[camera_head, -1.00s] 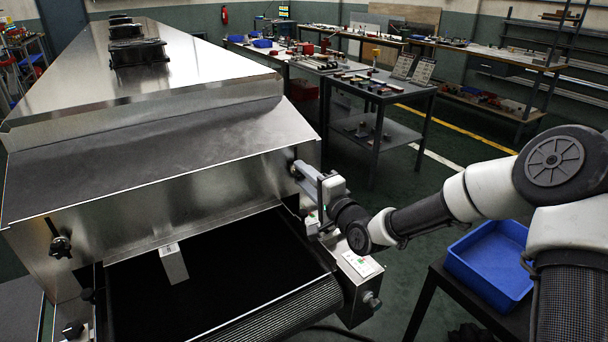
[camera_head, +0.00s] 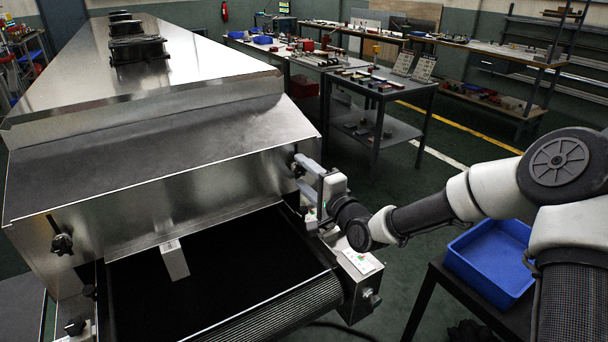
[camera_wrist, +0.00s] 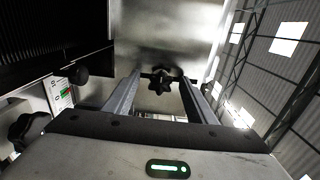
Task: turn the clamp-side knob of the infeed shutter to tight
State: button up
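The tunnel dryer's infeed shutter (camera_head: 165,150) is a sloping steel plate above the dark belt. A black lobed knob (camera_wrist: 161,80) on the steel side lies ahead of my gripper in the wrist view, framed between the two fingertips. In the head view this knob is mostly hidden by my gripper (camera_head: 302,171), at the right end of the infeed face. My gripper (camera_wrist: 161,82) is open, its fingers on either side of the knob; I cannot tell whether they touch it. Another black knob (camera_head: 62,244) sits on the left end of the infeed face. The knob's tightness cannot be read.
The black belt (camera_head: 225,270) runs under the shutter, with a small pale piece (camera_head: 175,262) on it. A control box (camera_head: 360,270) stands below my gripper. A blue bin (camera_head: 490,258) sits on a stand at the right. Workbenches (camera_head: 375,92) stand farther back.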

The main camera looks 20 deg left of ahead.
jog(key=shift+d, duration=0.1)
jog(key=p+v, duration=0.2)
jog(key=v, duration=1.5)
jog(key=shift+s, duration=0.2)
